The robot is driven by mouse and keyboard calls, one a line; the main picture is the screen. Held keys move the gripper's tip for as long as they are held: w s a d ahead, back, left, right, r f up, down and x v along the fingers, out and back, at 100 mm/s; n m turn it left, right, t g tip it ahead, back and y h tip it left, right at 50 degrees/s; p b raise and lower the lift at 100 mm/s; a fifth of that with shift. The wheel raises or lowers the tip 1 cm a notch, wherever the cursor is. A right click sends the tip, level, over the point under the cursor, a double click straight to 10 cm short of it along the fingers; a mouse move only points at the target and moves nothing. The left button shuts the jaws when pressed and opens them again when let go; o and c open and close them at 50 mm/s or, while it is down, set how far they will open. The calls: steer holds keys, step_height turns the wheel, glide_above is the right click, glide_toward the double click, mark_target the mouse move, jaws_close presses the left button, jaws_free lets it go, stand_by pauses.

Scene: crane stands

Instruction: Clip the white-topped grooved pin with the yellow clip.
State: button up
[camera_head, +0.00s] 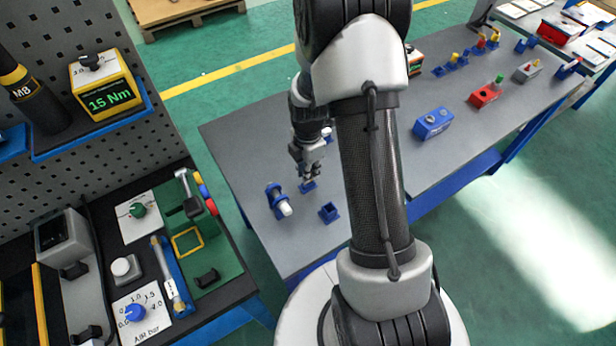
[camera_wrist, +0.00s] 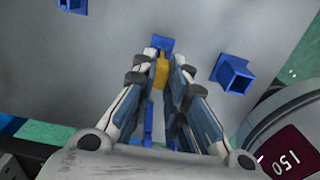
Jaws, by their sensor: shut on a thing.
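My gripper (camera_head: 308,178) points down at the left part of the grey table, over a small blue holder (camera_head: 309,187). In the wrist view, my gripper (camera_wrist: 161,78) is shut on the yellow clip (camera_wrist: 161,71). A blue holder (camera_wrist: 161,44) shows just beyond the clip; I cannot tell whether the clip still touches it. In the head view, the clip is not made out. A pin with a white end (camera_head: 285,209) shows at a blue stand (camera_head: 273,194), left of my gripper. Its groove is too small to see. The pin is not made out in the wrist view.
An empty-looking blue socket (camera_head: 329,213) stands right of my gripper; a blue socket also shows in the wrist view (camera_wrist: 234,75). A blue block (camera_head: 432,123) and a red block (camera_head: 484,95) stand farther right. A tool bench (camera_head: 235,287) is at left.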

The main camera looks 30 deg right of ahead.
jaws_close()
steer(key=shift+r, duration=0.15)
steer(key=shift+r+p, duration=1.85)
steer(key=shift+r, duration=0.55)
